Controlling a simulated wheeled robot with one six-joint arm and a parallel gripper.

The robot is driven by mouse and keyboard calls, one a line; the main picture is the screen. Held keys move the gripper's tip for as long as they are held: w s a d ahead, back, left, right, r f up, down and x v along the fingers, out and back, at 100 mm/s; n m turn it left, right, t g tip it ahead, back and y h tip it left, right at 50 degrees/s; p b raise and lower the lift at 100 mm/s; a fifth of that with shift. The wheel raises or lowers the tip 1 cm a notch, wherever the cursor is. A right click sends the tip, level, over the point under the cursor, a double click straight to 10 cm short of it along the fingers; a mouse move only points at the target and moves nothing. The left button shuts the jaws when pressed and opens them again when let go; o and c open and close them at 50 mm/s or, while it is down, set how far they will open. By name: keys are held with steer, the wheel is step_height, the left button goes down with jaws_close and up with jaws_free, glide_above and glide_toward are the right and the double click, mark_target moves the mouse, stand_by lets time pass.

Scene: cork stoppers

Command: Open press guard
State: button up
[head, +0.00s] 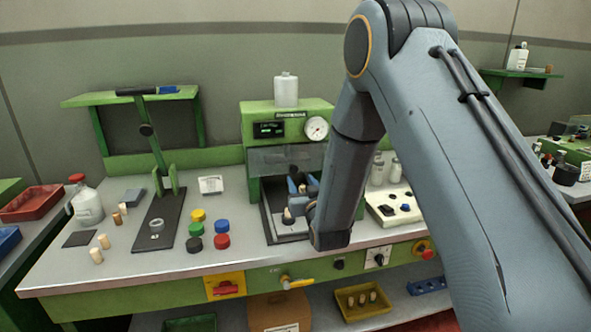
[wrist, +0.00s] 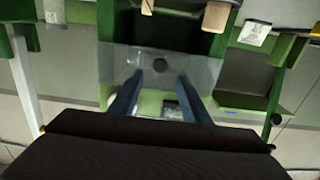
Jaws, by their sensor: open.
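The green press (head: 288,112) stands at the back of the bench, with a small display and a round gauge. Its guard (head: 268,160) is a clear panel across the upper part of the press opening. In the wrist view the guard (wrist: 118,66) spans in front of me, with a dark round knob (wrist: 160,65) near its middle. My gripper (head: 301,178) is at the press front, close to the guard. In the wrist view my gripper (wrist: 160,76) is open and empty, with the knob between its blue fingertips, apart from both. Contact with the panel cannot be told.
A white bottle (head: 286,91) stands on top of the press. Several coloured caps (head: 222,241) lie left of the press, beside a lever stand (head: 158,222). A pale control box (head: 395,208) sits to the right, partly near my arm.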

mark_target(295, 169)
steer(key=shift+p+x, duration=1.1)
steer(key=shift+x, duration=2.8)
steer(key=shift+r, duration=0.1)
jaws_close()
